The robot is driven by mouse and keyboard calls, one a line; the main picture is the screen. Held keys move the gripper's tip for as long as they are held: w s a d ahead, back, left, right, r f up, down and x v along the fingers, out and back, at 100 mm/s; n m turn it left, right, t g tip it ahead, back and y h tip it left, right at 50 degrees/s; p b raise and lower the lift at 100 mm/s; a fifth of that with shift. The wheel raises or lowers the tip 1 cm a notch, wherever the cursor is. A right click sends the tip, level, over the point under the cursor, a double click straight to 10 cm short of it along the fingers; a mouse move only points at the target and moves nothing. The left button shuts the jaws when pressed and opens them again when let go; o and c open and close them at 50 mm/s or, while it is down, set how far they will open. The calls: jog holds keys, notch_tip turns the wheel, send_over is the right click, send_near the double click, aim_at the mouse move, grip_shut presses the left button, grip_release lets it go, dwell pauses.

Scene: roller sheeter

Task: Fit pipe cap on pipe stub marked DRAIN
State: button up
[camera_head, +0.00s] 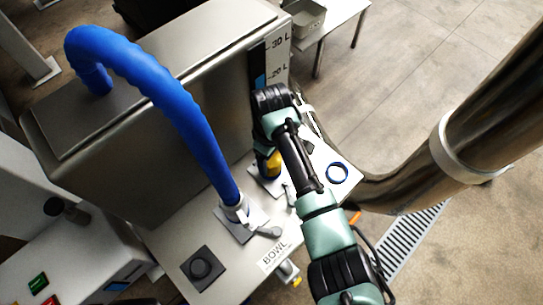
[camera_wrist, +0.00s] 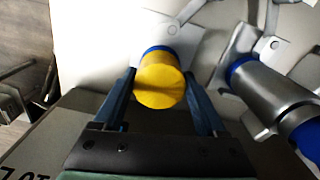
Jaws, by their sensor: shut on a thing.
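A yellow pipe cap (camera_wrist: 160,82) is between the two fingers of my gripper (camera_wrist: 158,96) in the wrist view, and the gripper is shut on it. The cap also shows in the head view (camera_head: 274,163), beside the tank and below my gripper (camera_head: 268,150). A blue band (camera_wrist: 158,50) shows just behind the cap, over a light square plate (camera_wrist: 178,32). The cap hides most of what is behind it, so I cannot tell whether it is seated on a stub. No DRAIN label is readable in either view.
A blue hose (camera_head: 165,90) arches from the metal tank (camera_head: 150,150) to a clamped coupling (camera_head: 235,208) near the BOWL label (camera_head: 274,255). A blue ring (camera_head: 337,173) lies right of my arm. A black knob (camera_head: 201,268) is at front left. A large metal pipe (camera_head: 450,140) stands right.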

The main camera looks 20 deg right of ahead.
jog(key=shift+f, duration=0.2)
jog(key=o, duration=1.3)
jog(key=shift+r, duration=0.1)
notch_tip(320, 180, up, 13)
jog(key=shift+f+p, duration=0.1)
jog(key=shift+p, duration=0.2)
